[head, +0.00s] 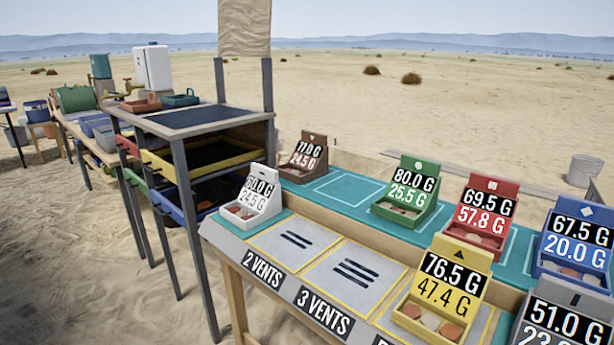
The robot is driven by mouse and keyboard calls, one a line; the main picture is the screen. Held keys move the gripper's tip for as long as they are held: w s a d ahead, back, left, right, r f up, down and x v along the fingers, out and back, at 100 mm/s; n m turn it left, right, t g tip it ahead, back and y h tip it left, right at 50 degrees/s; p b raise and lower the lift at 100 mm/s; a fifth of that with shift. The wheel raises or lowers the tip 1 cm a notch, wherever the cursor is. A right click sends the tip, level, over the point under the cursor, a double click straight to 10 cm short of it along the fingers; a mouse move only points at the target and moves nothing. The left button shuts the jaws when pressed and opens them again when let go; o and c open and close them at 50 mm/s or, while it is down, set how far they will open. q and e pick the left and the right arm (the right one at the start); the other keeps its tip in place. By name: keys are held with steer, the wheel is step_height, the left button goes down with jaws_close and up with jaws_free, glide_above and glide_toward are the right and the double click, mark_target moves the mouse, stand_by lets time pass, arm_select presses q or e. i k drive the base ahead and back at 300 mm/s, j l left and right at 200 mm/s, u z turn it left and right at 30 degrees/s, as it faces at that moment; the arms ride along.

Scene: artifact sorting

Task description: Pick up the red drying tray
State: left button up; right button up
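A dark mesh-topped drying rack (205,115) stands at the left with coloured trays in its levels. A red tray end (128,146) sticks out of its left side at the upper level; the rest of that tray is hidden by the rack. A yellow-framed tray (222,160) sits at the upper level facing me, and a blue-framed tray (168,205) sits below it. A green tray end (136,181) shows at the lower left. Neither of my grippers is in view.
A table in front holds bins with weight signs, including a white bin (252,208), red bin (484,215) and yellow bin (441,290). A small reddish-brown tray (140,105) and a green tray (180,99) sit behind the rack.

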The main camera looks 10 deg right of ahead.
mark_target(482, 217)
steer(key=l+z, duration=0.15)
steer(key=z, duration=0.95)
